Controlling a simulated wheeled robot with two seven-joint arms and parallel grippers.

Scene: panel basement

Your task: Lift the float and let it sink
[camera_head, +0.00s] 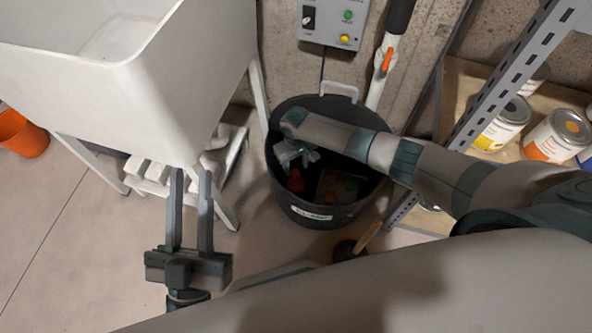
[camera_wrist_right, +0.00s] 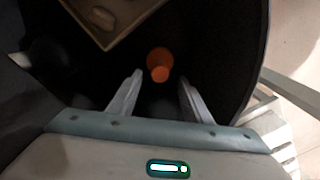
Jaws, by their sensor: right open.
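The orange float (camera_head: 296,181) is low inside a dark round tub (camera_head: 322,216), and it also shows in the right wrist view (camera_wrist_right: 159,60). My right gripper (camera_head: 300,160) reaches down into the tub. In the right wrist view its two fingers (camera_wrist_right: 160,82) are open, with the float seen just beyond and between their tips. Nothing is held. The float's lower part is lost in the dark. My left gripper (camera_head: 191,176) is open and empty over the floor, in front of the white basin.
A white basin (camera_head: 150,95) on legs stands at the left. A panel (camera_head: 334,22) with buttons is on the wall behind the tub. A brownish unit (camera_wrist_right: 112,18) sits inside the tub. Shelving with paint cans (camera_head: 502,123) is at right. A wooden-handled tool (camera_head: 368,236) is by the tub.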

